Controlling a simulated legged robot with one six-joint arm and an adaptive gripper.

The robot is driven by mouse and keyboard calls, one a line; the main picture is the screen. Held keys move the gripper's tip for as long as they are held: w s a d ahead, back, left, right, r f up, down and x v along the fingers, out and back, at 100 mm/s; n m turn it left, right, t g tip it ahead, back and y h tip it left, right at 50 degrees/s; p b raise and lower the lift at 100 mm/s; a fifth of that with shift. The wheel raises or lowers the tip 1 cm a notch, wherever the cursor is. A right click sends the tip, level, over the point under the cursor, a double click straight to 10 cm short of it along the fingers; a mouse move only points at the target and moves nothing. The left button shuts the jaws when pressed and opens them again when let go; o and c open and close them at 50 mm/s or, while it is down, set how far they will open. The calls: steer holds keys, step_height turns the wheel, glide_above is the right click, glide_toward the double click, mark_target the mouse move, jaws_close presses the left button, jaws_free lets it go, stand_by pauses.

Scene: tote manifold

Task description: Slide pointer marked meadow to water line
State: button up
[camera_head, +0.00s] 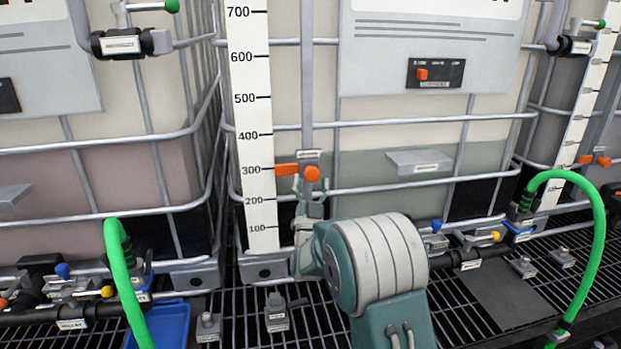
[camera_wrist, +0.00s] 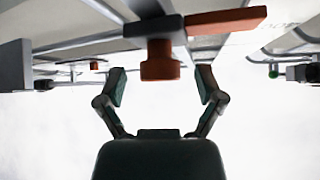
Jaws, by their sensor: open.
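An orange pointer (camera_head: 287,169) with a round orange knob (camera_head: 312,174) sits on a grey vertical rail beside the white scale (camera_head: 254,130) of the middle tote. It points near the 300 mark. The small tag (camera_head: 309,153) above it is too small to read. The water line, the top of the grey-green liquid (camera_head: 460,160), looks slightly higher than the pointer. My gripper (camera_head: 310,196) is just below and in front of the knob. In the wrist view my gripper (camera_wrist: 162,84) is open, its fingers on either side of the knob (camera_wrist: 160,62), with visible gaps.
Horizontal cage bars (camera_head: 420,122) cross the tote front. A grey ledge (camera_head: 419,162) sticks out at right. Green hoses (camera_head: 125,280) and valves stand at both sides above the grating. Another scale with an orange pointer (camera_head: 586,159) is at far right.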

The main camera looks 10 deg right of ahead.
steer(key=v, duration=1.1)
steer(key=shift+w+a, duration=0.1)
